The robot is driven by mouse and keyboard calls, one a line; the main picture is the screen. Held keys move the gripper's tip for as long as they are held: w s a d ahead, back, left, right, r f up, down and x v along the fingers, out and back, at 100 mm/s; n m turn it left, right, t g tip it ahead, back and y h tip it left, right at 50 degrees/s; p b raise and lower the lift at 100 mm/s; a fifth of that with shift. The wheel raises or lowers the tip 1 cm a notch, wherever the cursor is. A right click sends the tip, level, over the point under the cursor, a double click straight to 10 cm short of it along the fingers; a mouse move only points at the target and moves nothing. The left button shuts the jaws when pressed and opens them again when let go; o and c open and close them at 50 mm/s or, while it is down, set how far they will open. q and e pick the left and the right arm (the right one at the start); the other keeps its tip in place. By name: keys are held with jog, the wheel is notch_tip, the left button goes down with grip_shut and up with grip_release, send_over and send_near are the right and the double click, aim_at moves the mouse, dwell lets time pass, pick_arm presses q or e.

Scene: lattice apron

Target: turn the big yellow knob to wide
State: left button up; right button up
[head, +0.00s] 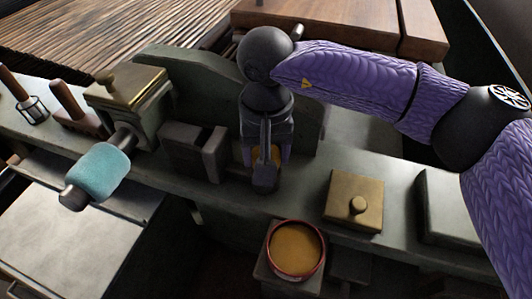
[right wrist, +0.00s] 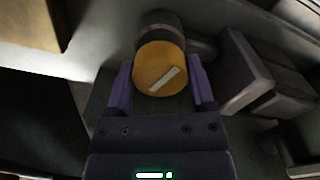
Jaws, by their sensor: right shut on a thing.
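The big yellow knob (right wrist: 160,67) is round, with a pale bar mark on its face. In the right wrist view the bar runs slanted, from lower left to upper right. My right gripper (right wrist: 161,84) has one purple finger on each side of the knob and is shut on it. In the head view the right gripper (head: 265,165) points down at the machine's front, and only small bits of the yellow knob (head: 253,158) show around it. I cannot read any wide marking. My left gripper is not in view.
A teal roller (head: 97,172) sticks out at the left, below a brass-lidded box (head: 129,85). A dark block (head: 195,150) stands just left of the gripper. A brass plate with a small knob (head: 354,202) lies to the right. A red-rimmed pot (head: 296,250) stands in front, below.

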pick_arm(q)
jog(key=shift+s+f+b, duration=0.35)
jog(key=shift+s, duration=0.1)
pick_arm(e)
jog(key=shift+n, duration=1)
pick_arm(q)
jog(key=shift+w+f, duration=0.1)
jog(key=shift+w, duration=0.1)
